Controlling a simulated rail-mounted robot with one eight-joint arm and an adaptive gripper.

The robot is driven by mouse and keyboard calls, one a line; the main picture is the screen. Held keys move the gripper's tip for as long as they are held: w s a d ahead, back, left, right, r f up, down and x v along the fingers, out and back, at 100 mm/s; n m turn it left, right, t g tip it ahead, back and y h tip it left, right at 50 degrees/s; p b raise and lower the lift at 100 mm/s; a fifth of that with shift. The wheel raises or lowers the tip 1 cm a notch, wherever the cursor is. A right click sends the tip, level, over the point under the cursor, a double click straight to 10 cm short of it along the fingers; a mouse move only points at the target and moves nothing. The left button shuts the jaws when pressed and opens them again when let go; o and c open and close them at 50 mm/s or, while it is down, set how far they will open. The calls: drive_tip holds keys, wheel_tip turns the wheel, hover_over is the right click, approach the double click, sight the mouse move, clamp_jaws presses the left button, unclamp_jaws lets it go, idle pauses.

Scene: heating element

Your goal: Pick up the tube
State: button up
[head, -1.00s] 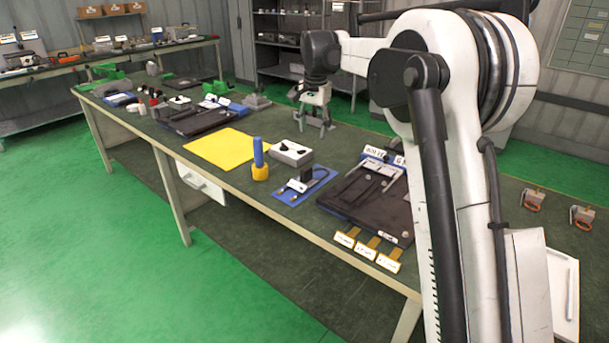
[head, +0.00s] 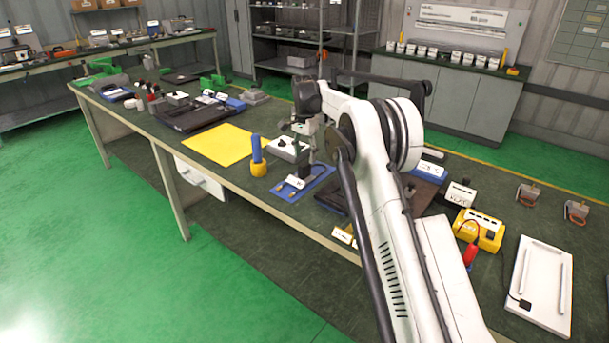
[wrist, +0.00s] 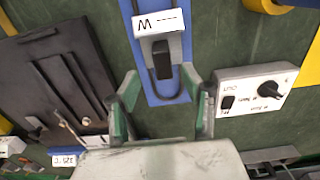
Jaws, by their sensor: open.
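My gripper (head: 306,150) is over the middle of the bench, and in the wrist view (wrist: 160,78) its two green-grey fingers are apart with nothing held. Between and beyond them, below, is a blue board (wrist: 178,50) with a black clamp-like part and a white label; the board also shows in the head view (head: 292,193). I cannot tell for sure which thing is the tube. Long white rod-like shapes (head: 562,280) lie on a white tray (head: 535,322) at the right, far from my gripper.
A dark panel (wrist: 55,75) is at the left in the wrist view. A yellow mat (head: 218,145) is left of my gripper. A yellow box (head: 478,229) with a red-tipped lead stands near the tray. My arm hides part of the bench.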

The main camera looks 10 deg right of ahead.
sight(305, 171)
drive_tip(key=shift+w+f, duration=0.15)
drive_tip(key=shift+f, duration=1.85)
drive_tip(key=shift+w+f, duration=0.15)
drive_tip(key=shift+f, duration=1.85)
clamp_jaws()
